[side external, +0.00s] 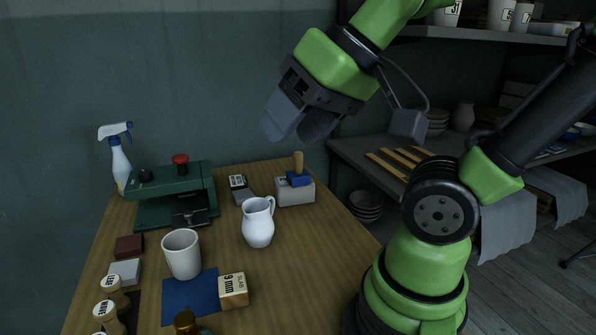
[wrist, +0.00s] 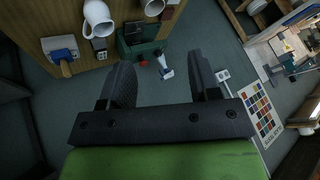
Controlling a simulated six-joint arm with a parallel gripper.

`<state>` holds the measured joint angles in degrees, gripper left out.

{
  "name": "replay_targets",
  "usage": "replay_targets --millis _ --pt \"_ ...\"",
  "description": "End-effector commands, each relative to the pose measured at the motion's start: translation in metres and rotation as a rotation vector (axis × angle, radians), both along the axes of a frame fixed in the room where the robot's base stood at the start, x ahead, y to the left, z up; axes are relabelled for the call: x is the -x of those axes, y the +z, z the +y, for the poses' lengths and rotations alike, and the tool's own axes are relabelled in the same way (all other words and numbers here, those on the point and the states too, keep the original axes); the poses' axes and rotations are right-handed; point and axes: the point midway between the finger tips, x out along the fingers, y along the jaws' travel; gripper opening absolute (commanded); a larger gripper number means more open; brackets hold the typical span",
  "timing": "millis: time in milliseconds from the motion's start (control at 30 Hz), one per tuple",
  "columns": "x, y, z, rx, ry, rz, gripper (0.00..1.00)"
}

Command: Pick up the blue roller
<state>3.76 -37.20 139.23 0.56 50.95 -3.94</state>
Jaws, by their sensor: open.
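The blue roller (side external: 299,179) with its wooden handle upright rests on a pale block (side external: 295,194) at the back right of the wooden table. In the wrist view the blue roller (wrist: 61,54) is at the upper left, well left of the fingers, its handle pointing down in the picture. My gripper (side external: 294,132) is high above the table's back edge, apart from the roller. In the wrist view my gripper (wrist: 158,64) shows two separated dark fingers with nothing between them.
A white pitcher (side external: 258,222) stands in front of the block, with a pale cup (side external: 182,254) further left. A green press (side external: 177,193) with a red knob and a spray bottle (side external: 119,158) stand at the back left. Small blocks and stamps line the left edge. A shelf (side external: 480,36) is at upper right.

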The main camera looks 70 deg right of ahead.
Motion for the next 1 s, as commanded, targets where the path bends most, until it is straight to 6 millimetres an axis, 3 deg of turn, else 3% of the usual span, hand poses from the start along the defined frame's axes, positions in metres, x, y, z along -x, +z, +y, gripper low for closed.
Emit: replay_targets --millis 167,300,433,600,700,833,1000 --pt "-0.058 0.005 -0.047 0.086 -0.044 0.053 0.57" --pt "-0.099 -0.006 -0.104 0.149 -0.067 0.099 0.57" --pt "-0.123 -0.031 -0.169 0.195 -0.084 0.148 0.57" --pt "-0.129 -0.075 -0.251 0.234 -0.097 0.207 0.57" --pt "-0.123 -0.099 -0.286 0.247 -0.100 0.232 0.57" --pt "-0.116 -0.117 -0.311 0.258 -0.099 0.248 0.57" --pt "-0.119 -0.138 -0.319 0.259 -0.094 0.255 0.57"
